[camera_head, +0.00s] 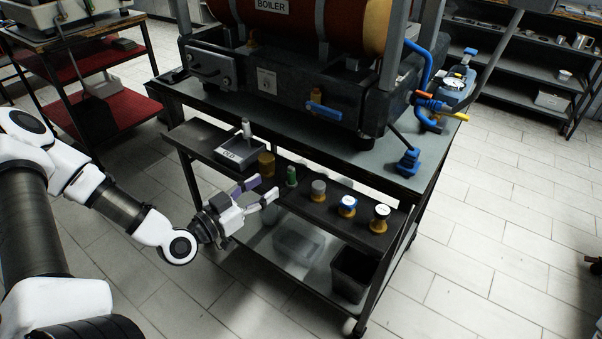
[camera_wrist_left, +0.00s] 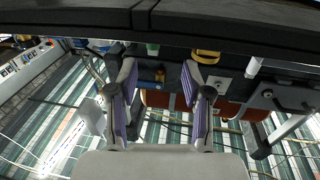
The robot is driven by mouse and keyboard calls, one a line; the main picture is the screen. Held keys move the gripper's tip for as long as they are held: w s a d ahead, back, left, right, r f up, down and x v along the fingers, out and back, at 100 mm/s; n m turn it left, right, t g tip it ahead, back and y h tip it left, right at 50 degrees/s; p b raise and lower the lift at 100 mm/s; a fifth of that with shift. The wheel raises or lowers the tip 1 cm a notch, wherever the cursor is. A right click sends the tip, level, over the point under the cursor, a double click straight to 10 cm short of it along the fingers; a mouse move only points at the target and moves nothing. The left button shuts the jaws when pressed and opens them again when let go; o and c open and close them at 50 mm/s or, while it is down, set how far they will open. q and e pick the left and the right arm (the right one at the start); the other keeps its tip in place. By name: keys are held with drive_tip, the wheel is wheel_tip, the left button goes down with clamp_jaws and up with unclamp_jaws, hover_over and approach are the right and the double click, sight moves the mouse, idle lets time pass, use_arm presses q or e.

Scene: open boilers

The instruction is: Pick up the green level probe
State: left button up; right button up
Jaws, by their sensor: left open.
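The green level probe (camera_head: 291,175) stands upright on the narrow dark shelf (camera_head: 205,140) in front of the boiler bench, in a row of small parts. My left gripper (camera_head: 265,189) is open and empty just in front of the shelf edge, to the left of the probe and apart from it. In the left wrist view, the two purple-padded fingers (camera_wrist_left: 158,75) are spread. A small green piece (camera_wrist_left: 152,49), likely the probe, shows beyond them at the dark shelf edge; most of it is hidden. My right gripper is not in view.
A grey box marked OLD (camera_head: 240,157) and a yellow part (camera_head: 266,164) stand left of the probe. A grey-topped part (camera_head: 318,190) and two white-topped parts (camera_head: 347,206) (camera_head: 380,218) stand right. The boiler (camera_head: 300,25) is behind. A clear bin (camera_head: 298,246) and black bin (camera_head: 352,272) sit below.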

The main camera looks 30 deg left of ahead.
sight(291, 170)
use_arm(q)
drive_tip(key=w, duration=0.2)
drive_tip(key=w+d+b, duration=0.1)
drive_tip(key=shift+d+f, duration=0.1)
drive_tip(key=shift+f, duration=0.3)
drive_tip(key=shift+w+r+b, duration=0.1)
drive_tip(key=shift+w+b, duration=0.15)
drive_tip(key=shift+b, duration=0.05)
drive_tip(key=shift+r, duration=0.1)
drive_tip(key=shift+w+r, duration=0.1)
drive_tip(key=shift+w, duration=0.1)
drive_tip(key=x, duration=0.2)
drive_tip(key=b+x, duration=0.1)
drive_tip(key=x, duration=0.1)
drive_tip(key=shift+w+d+r, duration=0.1)
drive_tip(key=shift+w+d, duration=0.15)
drive_tip(key=shift+d, duration=0.2)
drive_tip(key=shift+s+a, duration=0.1)
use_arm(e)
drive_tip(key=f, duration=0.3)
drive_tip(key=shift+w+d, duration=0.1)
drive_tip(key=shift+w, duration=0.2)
use_arm(q)
drive_tip(key=shift+c, duration=1)
clamp_jaws()
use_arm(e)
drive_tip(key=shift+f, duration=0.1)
